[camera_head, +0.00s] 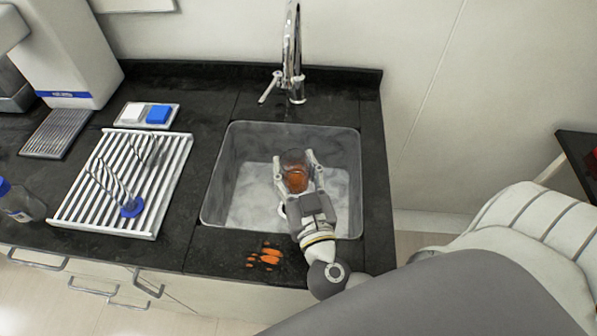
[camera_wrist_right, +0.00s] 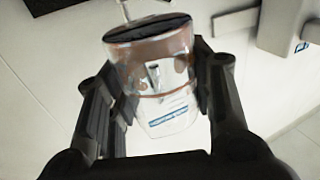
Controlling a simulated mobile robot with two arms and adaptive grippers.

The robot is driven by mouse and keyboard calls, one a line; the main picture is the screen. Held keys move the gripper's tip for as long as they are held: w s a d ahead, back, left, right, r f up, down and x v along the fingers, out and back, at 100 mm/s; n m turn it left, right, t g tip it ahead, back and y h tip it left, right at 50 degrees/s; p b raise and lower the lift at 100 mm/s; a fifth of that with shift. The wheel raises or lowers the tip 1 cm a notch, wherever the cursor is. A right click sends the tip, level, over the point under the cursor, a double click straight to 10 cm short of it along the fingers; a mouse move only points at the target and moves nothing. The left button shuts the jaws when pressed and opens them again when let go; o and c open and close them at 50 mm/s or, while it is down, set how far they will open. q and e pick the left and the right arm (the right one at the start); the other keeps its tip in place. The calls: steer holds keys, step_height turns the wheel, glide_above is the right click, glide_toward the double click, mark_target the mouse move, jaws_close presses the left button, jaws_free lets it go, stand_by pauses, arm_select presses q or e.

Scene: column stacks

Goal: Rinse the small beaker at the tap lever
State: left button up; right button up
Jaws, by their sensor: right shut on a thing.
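The small beaker (camera_head: 294,171) is clear glass with orange-brown contents or residue. My right gripper (camera_head: 296,177) is shut on it and holds it over the sink (camera_head: 232,172). In the right wrist view the beaker (camera_wrist_right: 160,85) sits between the two dark fingers of the gripper (camera_wrist_right: 160,100), with a white and blue label on its side. The tap (camera_head: 292,50) stands behind the sink, and its lever (camera_head: 268,92) sticks out to the left of its base. The beaker is in front of the tap. I cannot tell whether water runs. My left gripper is not in view.
An orange spill (camera_head: 265,257) lies on the black counter in front of the sink. A white drying rack (camera_head: 172,180) with a blue-based item stands left of the sink. A small tray (camera_head: 146,122) holds a white and a blue block. A bottle (camera_head: 20,203) stands at the far left.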

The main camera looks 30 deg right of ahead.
mark_target(287, 164)
steer(key=shift+w+a+f+m+h, duration=0.1)
steer(key=shift+w+m+h, duration=0.3)
steer(key=shift+w, duration=0.2)
steer(key=shift+w+d+f+m+g+h+p, duration=0.15)
steer(key=shift+w+h+p, duration=0.15)
steer(key=shift+w, duration=0.3)
steer(key=shift+w+d+m+g+h+p, duration=0.1)
steer(key=shift+w+m+g+h+p, duration=0.15)
steer(key=shift+w, duration=0.35)
steer(key=shift+w+d+f+m+g+h+p, duration=0.1)
steer(key=shift+w+h+p, duration=0.1)
steer(key=shift+w+h, duration=0.3)
steer(key=w+d+f, duration=0.2)
steer(key=w+d, duration=0.5)
steer(key=w, duration=0.2)
steer(key=shift+f+b, duration=0.2)
steer(key=shift+b, duration=0.25)
steer(key=shift+w+y, duration=0.1)
steer(key=shift+y, duration=0.15)
